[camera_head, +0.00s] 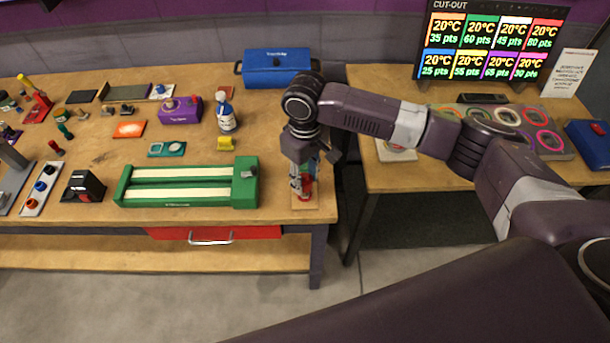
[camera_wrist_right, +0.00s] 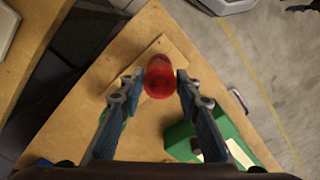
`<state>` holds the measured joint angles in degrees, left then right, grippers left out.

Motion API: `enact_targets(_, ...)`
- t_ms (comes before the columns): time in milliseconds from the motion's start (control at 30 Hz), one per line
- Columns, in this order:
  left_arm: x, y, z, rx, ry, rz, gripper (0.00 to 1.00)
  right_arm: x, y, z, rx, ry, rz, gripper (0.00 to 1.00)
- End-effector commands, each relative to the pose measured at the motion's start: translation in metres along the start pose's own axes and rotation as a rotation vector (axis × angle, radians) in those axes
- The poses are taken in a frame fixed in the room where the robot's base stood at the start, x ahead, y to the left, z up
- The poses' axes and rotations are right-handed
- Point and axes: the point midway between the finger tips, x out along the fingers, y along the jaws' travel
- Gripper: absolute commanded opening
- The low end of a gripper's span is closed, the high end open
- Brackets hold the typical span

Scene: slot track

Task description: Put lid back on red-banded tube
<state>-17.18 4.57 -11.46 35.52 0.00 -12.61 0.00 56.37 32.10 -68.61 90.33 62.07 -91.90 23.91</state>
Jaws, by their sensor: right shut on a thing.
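My right gripper (camera_head: 303,179) points down at the right front corner of the left workbench. In the right wrist view its two fingertips (camera_wrist_right: 160,86) flank a round red piece (camera_wrist_right: 159,75), and the gripper is shut on it. The red piece also shows below the fingers in the head view (camera_head: 306,188). I cannot tell whether it is the lid or the banded tube itself. A small wooden board (camera_head: 305,204) lies under it; it also shows in the right wrist view (camera_wrist_right: 173,48). The fingers hide much of this spot. My left gripper is not in view.
A green two-slot track (camera_head: 245,190) stands just left of the gripper. A gap separates this bench from the right table (camera_head: 400,178).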

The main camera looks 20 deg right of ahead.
Motion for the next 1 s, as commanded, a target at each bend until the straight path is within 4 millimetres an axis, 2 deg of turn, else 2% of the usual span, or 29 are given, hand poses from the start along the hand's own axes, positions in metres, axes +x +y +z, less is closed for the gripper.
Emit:
enact_targets(467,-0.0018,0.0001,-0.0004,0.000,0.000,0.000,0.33,0.0002,-0.0001,-0.0001,-0.001,0.001,0.000,0.21)
enact_targets(500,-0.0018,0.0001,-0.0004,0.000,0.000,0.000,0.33,0.0002,-0.0001,-0.0001,-0.001,0.001,0.000,0.34)
enact_targets(633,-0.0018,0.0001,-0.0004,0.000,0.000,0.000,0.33,0.0002,0.0000,-0.0001,-0.001,0.000,0.000,0.48)
enact_targets(667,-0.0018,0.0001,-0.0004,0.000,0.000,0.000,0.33,0.0002,0.0000,-0.0001,-0.001,0.000,0.000,0.51)
enact_targets(867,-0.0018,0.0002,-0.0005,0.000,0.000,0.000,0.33,0.0001,0.0000,0.0000,-0.001,0.000,0.000,0.51)
enact_targets(1000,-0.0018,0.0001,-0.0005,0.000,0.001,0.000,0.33,0.0001,0.0001,0.0000,-0.001,0.000,0.000,0.66)
